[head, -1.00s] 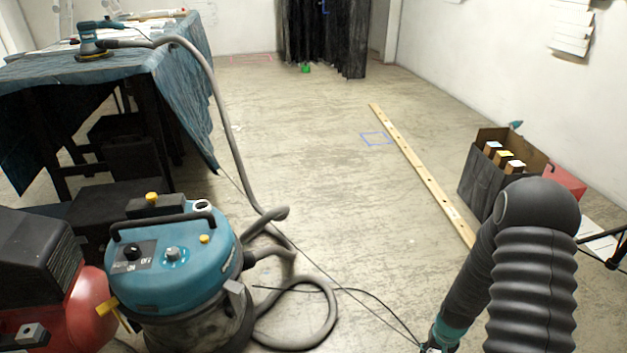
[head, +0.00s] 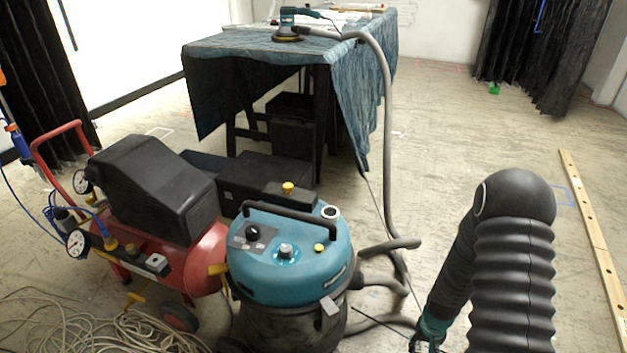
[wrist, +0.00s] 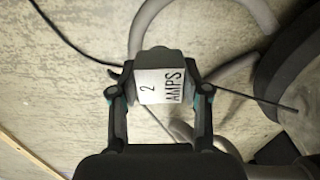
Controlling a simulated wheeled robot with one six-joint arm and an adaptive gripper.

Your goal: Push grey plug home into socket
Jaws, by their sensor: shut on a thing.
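In the wrist view, my gripper (wrist: 160,96) is shut on a grey plug (wrist: 154,61), with one finger on each side. The plug carries a white label (wrist: 161,86) reading "2 AMPS". The floor shows behind it, and the plug is not in any socket. In the head view my gripper (head: 428,338) is at the bottom edge, partly cut off, and the plug cannot be made out there. I cannot tell which fitting is the socket.
A red and black compressor (head: 150,200) stands left of the vacuum. A coiled cord (head: 75,325) lies at front left. A cloth-covered workbench (head: 350,90) is behind. A grey hose (head: 388,150) runs to the floor. A wooden batten (head: 590,220) lies right; the floor between is mostly clear.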

